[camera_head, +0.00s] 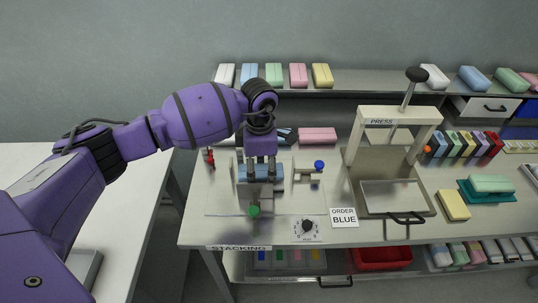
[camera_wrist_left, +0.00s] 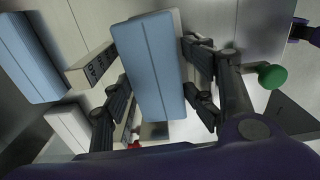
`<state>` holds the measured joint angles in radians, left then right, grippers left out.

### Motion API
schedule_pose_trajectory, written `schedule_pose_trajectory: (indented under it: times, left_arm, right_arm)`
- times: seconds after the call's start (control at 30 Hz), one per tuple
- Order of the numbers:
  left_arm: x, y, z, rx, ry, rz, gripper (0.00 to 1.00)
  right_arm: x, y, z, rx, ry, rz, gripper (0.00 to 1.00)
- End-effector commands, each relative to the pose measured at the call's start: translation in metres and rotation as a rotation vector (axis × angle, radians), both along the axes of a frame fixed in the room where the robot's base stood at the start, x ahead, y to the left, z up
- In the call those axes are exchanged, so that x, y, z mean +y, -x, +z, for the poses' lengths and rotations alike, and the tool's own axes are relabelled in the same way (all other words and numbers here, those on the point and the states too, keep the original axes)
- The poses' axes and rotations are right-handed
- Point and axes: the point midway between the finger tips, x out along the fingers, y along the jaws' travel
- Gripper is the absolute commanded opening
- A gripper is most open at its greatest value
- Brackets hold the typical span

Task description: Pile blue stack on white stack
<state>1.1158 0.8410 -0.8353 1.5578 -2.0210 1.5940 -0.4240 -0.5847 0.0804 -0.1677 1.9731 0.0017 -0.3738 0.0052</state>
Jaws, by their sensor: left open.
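A light blue stack (camera_head: 260,173) sits at the stacking station, below my left gripper (camera_head: 262,164). In the left wrist view the blue stack (camera_wrist_left: 152,65) lies between the two open fingers of the left gripper (camera_wrist_left: 160,88), with a finger on each side. In the left wrist view a white block (camera_wrist_left: 70,128) shows at the lower left and another blue stack (camera_wrist_left: 28,58) at the far left. A white stack (camera_head: 224,75) stands on the back shelf.
The station has a green knob (camera_head: 253,211), a blue knob (camera_head: 319,165) and a dial (camera_head: 307,228). A press frame (camera_head: 397,118) stands to the right. A pink stack (camera_head: 317,135) lies behind the station. An order sign (camera_head: 343,217) reads BLUE.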

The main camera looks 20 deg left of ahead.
Motion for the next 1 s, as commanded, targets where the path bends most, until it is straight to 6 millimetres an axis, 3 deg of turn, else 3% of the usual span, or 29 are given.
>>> schedule_pose_trajectory:
  times: [0.3,0.5,1.0]
  left_arm:
    - [-0.001,-0.003,0.071,-0.003,0.003,-0.005,0.68]
    - [0.0,-0.005,0.099,-0.006,0.001,-0.001,0.68]
    - [0.0,-0.006,0.108,-0.007,0.003,0.0,0.68]
  right_arm:
    - [-0.001,-0.001,0.001,-0.002,0.002,0.001,0.0]
    - [-0.001,-0.001,0.001,-0.003,0.001,0.002,0.0]
    - [-0.001,-0.001,0.002,-0.003,0.002,0.001,0.0]
